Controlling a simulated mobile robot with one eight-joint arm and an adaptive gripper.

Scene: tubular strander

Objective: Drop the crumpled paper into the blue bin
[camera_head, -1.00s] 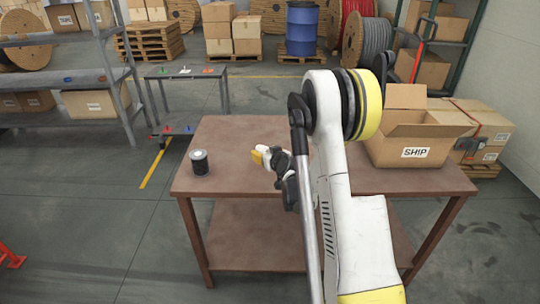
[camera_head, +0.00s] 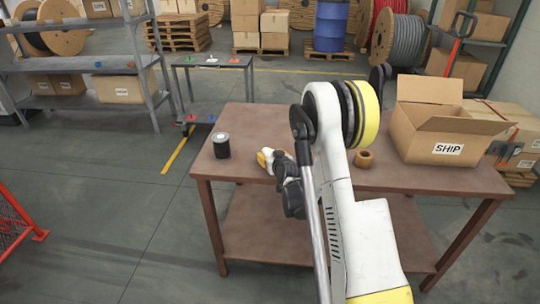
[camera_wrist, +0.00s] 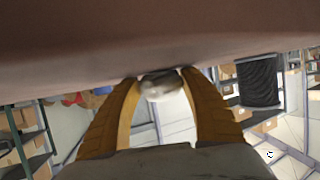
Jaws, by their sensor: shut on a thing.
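My gripper (camera_head: 265,157) is over the brown table in the head view, to the right of a black roll. In the wrist view its two yellow fingers (camera_wrist: 160,88) are closed on a small whitish crumpled paper (camera_wrist: 158,85) at their tips. The brown table surface fills the top of that view, close to the paper; I cannot tell whether they touch. No blue bin can be made out; a blue drum (camera_head: 330,26) stands on a pallet at the back.
The brown table (camera_head: 228,173) carries the black roll (camera_head: 221,146), a brown tape roll (camera_head: 364,159) and an open SHIP carton (camera_head: 447,148). A small grey table (camera_head: 212,63) and grey shelves (camera_head: 80,68) stand behind left. A red barrier (camera_head: 15,222) is at left; the floor between is clear.

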